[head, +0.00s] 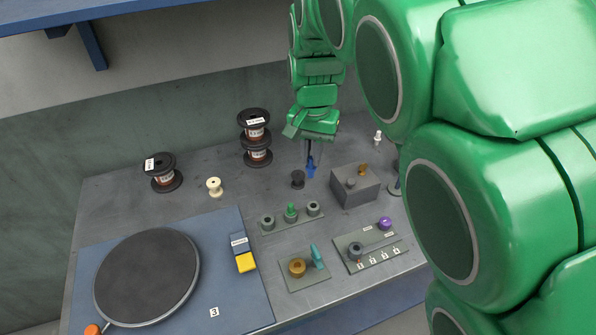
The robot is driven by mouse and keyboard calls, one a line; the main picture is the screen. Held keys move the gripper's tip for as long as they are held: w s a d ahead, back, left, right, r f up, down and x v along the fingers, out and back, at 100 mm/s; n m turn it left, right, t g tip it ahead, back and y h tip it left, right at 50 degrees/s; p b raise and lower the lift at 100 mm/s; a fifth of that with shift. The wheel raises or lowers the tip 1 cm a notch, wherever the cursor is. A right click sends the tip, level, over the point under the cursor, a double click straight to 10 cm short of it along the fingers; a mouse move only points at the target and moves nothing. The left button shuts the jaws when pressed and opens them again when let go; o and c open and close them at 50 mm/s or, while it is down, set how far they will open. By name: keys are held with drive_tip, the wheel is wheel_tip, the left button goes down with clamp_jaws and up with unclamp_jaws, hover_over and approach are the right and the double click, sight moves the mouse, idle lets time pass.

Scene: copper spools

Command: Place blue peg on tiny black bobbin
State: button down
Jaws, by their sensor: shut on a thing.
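The blue peg (311,170) is held upright in my gripper (309,155), which is shut on its upper part. The fingers are small and partly dark in the head view. The tiny black bobbin (298,179) stands on the table just left of and slightly below the peg in the picture. The peg looks apart from the bobbin. I cannot tell exactly how high the peg's lower end is above the table.
A grey block (355,187) with small knobs stands right of the peg. Large copper spools (255,137) and a cream bobbin (214,187) stand left. Small fixture plates (291,217) lie in front. A blue board (225,285) carries a dark turntable (147,277).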

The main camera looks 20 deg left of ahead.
drive_tip(key=shift+w+a+f, duration=1.35)
drive_tip(key=shift+w+f, duration=0.55)
drive_tip(key=shift+f, duration=0.25)
drive_tip(key=shift+w+a+f, duration=1.4)
drive_tip(key=shift+w+f, duration=0.45)
drive_tip(key=shift+f, duration=0.35)
drive_tip(key=shift+w+a+f, duration=1.35)
drive_tip(key=shift+w+f, duration=0.55)
drive_tip(key=shift+f, duration=0.25)
drive_tip(key=c, duration=1.6)
unclamp_jaws()
drive_tip(key=shift+f, duration=0.15)
drive_tip(key=o, duration=0.5)
drive_tip(key=shift+r, duration=0.2)
wheel_tip(320, 180, up, 12)
